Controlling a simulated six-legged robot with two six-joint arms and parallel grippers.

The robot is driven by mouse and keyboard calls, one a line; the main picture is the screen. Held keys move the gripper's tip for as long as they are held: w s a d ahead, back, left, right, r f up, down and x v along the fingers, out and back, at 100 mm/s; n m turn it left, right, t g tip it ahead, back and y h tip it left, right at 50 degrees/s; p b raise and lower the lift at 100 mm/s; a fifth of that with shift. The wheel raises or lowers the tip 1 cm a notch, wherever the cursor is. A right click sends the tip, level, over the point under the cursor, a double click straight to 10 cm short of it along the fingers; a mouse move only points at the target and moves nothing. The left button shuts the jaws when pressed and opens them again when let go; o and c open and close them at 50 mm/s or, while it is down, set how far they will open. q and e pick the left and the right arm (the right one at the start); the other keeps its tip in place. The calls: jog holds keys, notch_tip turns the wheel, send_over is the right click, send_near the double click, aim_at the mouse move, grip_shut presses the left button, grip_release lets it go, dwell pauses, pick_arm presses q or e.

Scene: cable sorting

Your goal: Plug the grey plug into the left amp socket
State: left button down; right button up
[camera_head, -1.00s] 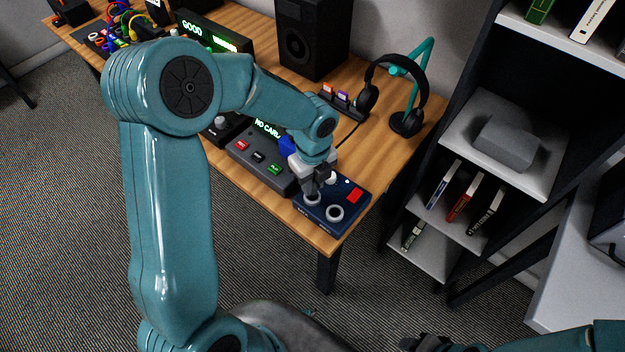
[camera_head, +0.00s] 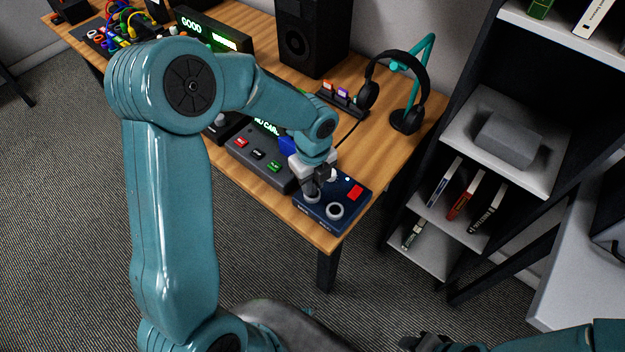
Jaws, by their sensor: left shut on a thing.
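The dark blue amp box (camera_head: 345,207) lies at the table's front right corner. It has two round grey-rimmed sockets, the left socket (camera_head: 311,199) and the right socket (camera_head: 335,211), and a red patch. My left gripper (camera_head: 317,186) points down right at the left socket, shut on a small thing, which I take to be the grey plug. The jaws mostly hide it, so I cannot tell whether its tip is inside the socket or just above it. The right socket is empty. My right gripper (camera_head: 425,342) is dark and partly cut off at the bottom edge.
A grey button box (camera_head: 262,160) stands left of the amp. A headphone stand (camera_head: 416,85), a black speaker (camera_head: 310,38) and a small holder (camera_head: 343,101) stand behind. Coloured cables (camera_head: 122,22) are at the far left. A shelf (camera_head: 490,130) is right of the table.

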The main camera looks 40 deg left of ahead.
dwell(0.3)
pick_arm(q)
jog(key=shift+c, duration=1.9)
grip_release()
notch_tip(320, 180, up, 7)
jog(key=p, duration=0.6)
